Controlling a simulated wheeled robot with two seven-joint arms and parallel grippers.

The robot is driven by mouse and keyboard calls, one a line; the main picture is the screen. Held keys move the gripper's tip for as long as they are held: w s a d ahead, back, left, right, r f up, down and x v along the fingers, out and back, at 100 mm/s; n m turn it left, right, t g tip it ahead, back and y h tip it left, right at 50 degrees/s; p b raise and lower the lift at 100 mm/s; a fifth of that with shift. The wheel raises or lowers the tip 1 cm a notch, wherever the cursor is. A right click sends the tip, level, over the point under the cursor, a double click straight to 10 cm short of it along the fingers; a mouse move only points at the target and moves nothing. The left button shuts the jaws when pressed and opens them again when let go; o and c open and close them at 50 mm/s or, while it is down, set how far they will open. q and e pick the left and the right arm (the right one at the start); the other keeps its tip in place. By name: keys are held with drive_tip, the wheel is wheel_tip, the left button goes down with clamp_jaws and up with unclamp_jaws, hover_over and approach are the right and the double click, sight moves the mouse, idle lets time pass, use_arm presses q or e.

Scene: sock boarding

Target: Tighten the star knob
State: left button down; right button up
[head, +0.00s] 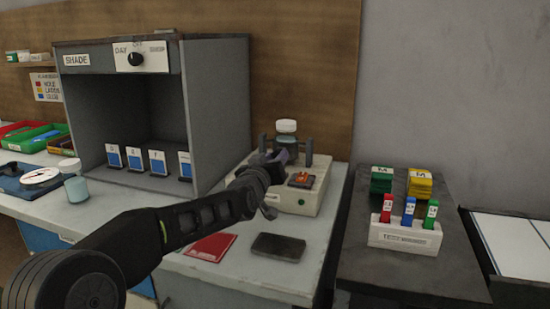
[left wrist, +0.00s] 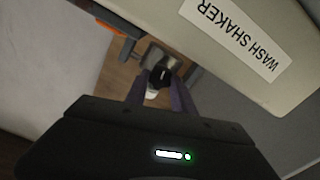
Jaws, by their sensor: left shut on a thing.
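The wash shaker (head: 312,197) is a beige box with upright dark posts, on the bench right of the shade cabinet. A bottle with a white cap (head: 287,126) stands upright at its back; its lower part is hidden by my gripper. My left gripper (head: 277,157) reaches over the top of the shaker. In the left wrist view its purple fingers (left wrist: 160,88) are shut on a small black knob (left wrist: 161,77), which seems to be the star knob. In the head view the gripper hides the knob. My right gripper is in neither view.
An orange switch (head: 301,179) is on the shaker's top, close to my gripper. A red booklet (head: 211,247) and a dark flat block (head: 278,247) lie in front. The shade cabinet (head: 222,115) stands at left, and a test-tool holder (head: 404,236) at right.

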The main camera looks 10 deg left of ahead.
use_arm(q)
drive_tip(key=shift+f, duration=0.1)
drive_tip(key=c, duration=1.1)
unclamp_jaws()
drive_tip(key=shift+o, duration=0.2)
drive_tip(key=shift+s, duration=0.1)
drive_tip(key=s, duration=0.7)
drive_tip(key=shift+s+a, duration=0.25)
drive_tip(key=shift+s, duration=0.05)
